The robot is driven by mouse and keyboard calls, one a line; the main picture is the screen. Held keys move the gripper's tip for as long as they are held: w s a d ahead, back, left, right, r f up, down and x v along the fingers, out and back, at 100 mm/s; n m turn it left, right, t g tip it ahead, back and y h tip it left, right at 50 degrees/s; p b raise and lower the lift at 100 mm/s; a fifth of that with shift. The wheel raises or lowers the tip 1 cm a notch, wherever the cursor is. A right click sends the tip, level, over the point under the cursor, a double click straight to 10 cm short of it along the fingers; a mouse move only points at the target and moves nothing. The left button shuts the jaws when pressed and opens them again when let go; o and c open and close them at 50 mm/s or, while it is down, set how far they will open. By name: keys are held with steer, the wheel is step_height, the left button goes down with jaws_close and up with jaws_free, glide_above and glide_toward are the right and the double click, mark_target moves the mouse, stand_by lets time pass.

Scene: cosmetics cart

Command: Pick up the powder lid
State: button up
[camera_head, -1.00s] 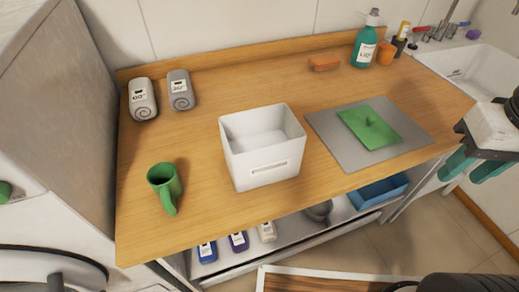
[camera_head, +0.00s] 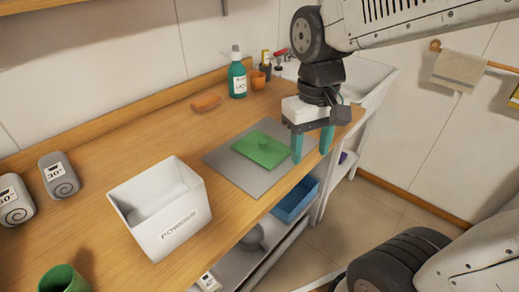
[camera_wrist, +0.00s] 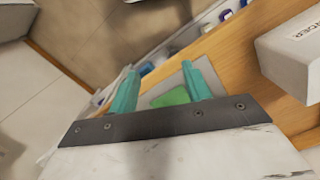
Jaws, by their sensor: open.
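The powder lid is a flat green square with a small knob (camera_head: 262,149). It lies on a grey mat (camera_head: 231,172) on the wooden counter; it also shows in the wrist view (camera_wrist: 171,97), partly between the fingers. The white box labelled POWDER (camera_head: 178,228) stands open to the left of the mat; its side shows in the wrist view (camera_wrist: 290,62). My gripper (camera_head: 312,148), with teal fingers, is open and empty. It points down to the right of the lid, near the counter's front edge, apart from the lid.
An orange bar (camera_head: 206,103), a teal bottle (camera_head: 237,78) and an orange cup (camera_head: 258,80) stand at the back. A blue tray (camera_head: 296,200) is on the shelf below.

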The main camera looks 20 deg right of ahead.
steer(key=w+a+f, duration=0.1)
steer(key=w+f, duration=0.2)
steer(key=w, duration=0.4)
steer(key=w+a+f, duration=0.1)
steer(key=w+f, duration=0.1)
steer(key=w, duration=0.4)
steer(key=t, duration=0.2)
glide_above(262, 141)
steer(key=s, duration=0.1)
steer(key=f, duration=0.5)
steer(key=w+f, duration=0.1)
steer(key=f, duration=0.1)
steer(key=shift+d+f, duration=0.1)
steer(key=shift+f, duration=0.15)
steer(key=c, duration=1.1)
